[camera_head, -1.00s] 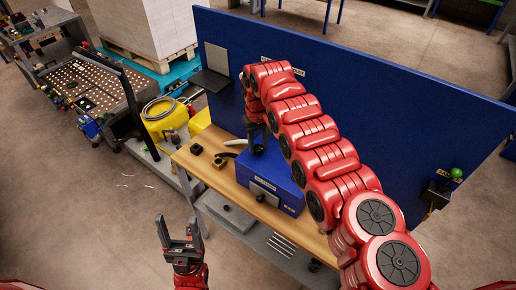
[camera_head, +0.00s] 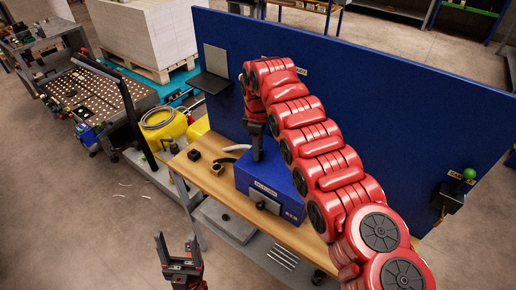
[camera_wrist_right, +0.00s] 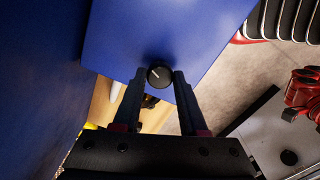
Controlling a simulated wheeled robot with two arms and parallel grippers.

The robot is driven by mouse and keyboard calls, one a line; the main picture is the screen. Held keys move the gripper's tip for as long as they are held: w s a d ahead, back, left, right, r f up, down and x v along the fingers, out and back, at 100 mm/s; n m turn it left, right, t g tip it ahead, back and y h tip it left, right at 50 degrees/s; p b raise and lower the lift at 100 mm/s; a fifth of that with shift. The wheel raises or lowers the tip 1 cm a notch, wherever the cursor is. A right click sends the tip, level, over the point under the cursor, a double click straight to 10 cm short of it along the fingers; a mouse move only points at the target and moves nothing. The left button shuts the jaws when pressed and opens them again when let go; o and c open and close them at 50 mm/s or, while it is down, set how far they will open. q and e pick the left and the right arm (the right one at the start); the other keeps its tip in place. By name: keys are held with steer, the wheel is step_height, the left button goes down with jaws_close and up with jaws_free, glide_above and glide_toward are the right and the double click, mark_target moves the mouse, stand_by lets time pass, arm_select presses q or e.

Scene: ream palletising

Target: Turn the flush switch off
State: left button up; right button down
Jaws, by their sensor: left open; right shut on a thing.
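A black round knob with a white pointer line (camera_wrist_right: 159,75) sits on the blue box. I take it for the flush switch. The pointer line runs aslant, and no switch markings can be read. The blue box (camera_head: 246,177) stands on the wooden bench in the head view and also fills the upper middle of the right wrist view (camera_wrist_right: 165,30). My right gripper (camera_wrist_right: 155,76) is shut on the knob, one finger on each side. In the head view the right gripper (camera_head: 257,153) is at the box top, with the knob hidden. My left gripper (camera_head: 176,240) is open and empty in front of the bench.
The wooden bench (camera_head: 208,180) carries small black and brass parts (camera_head: 194,155) left of the box. A blue panel (camera_head: 390,110) stands behind it. A green-topped button box (camera_head: 452,195) is on the right.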

steer(key=shift+n, duration=2.2)
steer(key=shift+c, duration=2.2)
jaws_free()
step_height(320, 180, up, 3)
steer(key=shift+w+f, duration=0.1)
step_height(320, 180, up, 4)
steer(key=shift+a+p, duration=0.15)
steer(key=shift+p, duration=0.95)
step_height(320, 180, up, 11)
steer(key=p, duration=1)
steer(key=shift+d+f+p, duration=0.15)
steer(key=shift+d+p, duration=0.05)
steer(key=shift+p, duration=0.2)
steer(key=shift+f, duration=0.15)
